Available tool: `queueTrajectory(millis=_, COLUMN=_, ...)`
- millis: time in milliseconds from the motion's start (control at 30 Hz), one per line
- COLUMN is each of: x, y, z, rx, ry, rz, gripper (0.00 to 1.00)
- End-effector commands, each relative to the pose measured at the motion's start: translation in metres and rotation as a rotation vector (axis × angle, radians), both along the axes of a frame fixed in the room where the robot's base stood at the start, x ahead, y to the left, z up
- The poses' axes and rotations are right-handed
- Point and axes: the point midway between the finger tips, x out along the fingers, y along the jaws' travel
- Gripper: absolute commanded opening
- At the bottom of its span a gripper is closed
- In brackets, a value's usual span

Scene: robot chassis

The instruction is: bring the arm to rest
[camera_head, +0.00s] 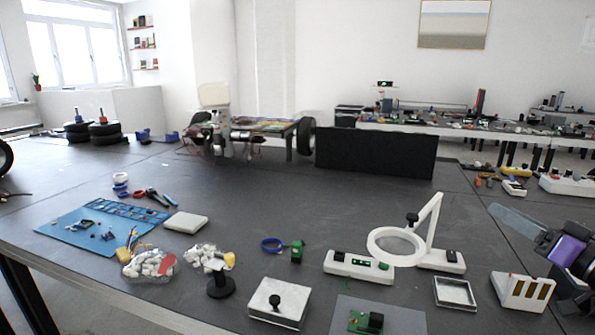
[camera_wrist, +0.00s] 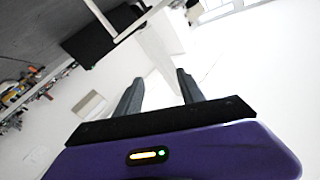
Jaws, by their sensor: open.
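My gripper (camera_wrist: 158,88) shows in the wrist view with its two dark fingers spread apart and nothing between them. Behind the fingers are the pale wall and floor of the room, seen at a tilt. In the head view, part of my arm (camera_head: 568,252), with a purple panel, is at the right edge above the dark table (camera_head: 210,185). The fingertips cannot be made out clearly there. The arm is close to a white block with yellow slots (camera_head: 522,291).
A white ring stand (camera_head: 397,246), a white button box (camera_head: 358,267), an open tray (camera_head: 455,293) and a box with a black knob (camera_head: 279,303) stand near the front. A blue mat (camera_head: 85,232) lies at left. The table's middle is clear before a black panel (camera_head: 375,153).

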Motion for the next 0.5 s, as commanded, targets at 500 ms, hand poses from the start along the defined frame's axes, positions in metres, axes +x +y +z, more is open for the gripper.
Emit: queueTrajectory(millis=500, x=-0.105, y=0.021, z=-0.205, rx=0.028, ry=0.056, rz=-0.534, gripper=0.46)
